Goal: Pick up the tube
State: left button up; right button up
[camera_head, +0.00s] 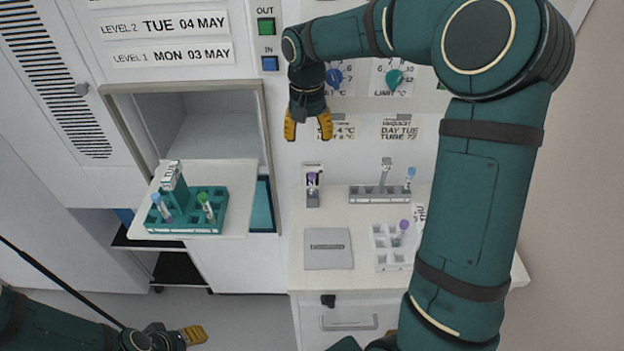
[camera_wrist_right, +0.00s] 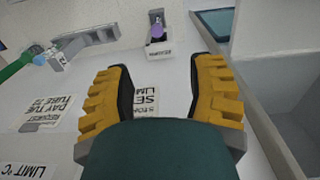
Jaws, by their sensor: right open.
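Several capped tubes are in the head view. A purple-capped tube (camera_head: 312,179) stands in a small single holder (camera_head: 312,200) on the white counter; it also shows in the right wrist view (camera_wrist_right: 157,33). A blue-capped tube (camera_head: 410,174) is in the grey rack (camera_head: 365,196). Another purple-capped tube (camera_head: 402,229) leans in the white rack (camera_head: 383,262). My right gripper (camera_head: 307,127) is open and empty, above the single holder. My left gripper (camera_head: 194,335) is low at the left; its jaw state is unclear.
The teal rack stands on a pulled-out shelf (camera_head: 245,215) before an open compartment (camera_head: 205,130). A grey plate (camera_head: 328,248) lies on the counter. The panel behind has a blue knob (camera_head: 333,76), a teal knob (camera_head: 394,77) and printed cards (camera_head: 400,127).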

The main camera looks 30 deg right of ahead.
aim_at(312, 174)
notch_tip(312, 174, down, 8)
jog(key=shift+s+f+b, duration=0.1)
jog(key=shift+s+b, duration=0.05)
jog(key=shift+b, duration=0.3)
jog(key=shift+d+f, duration=0.2)
jog(key=shift+f, duration=1.15)
jog(key=shift+d+f, duration=0.15)
jog(key=shift+f, duration=1.15)
grip_shut()
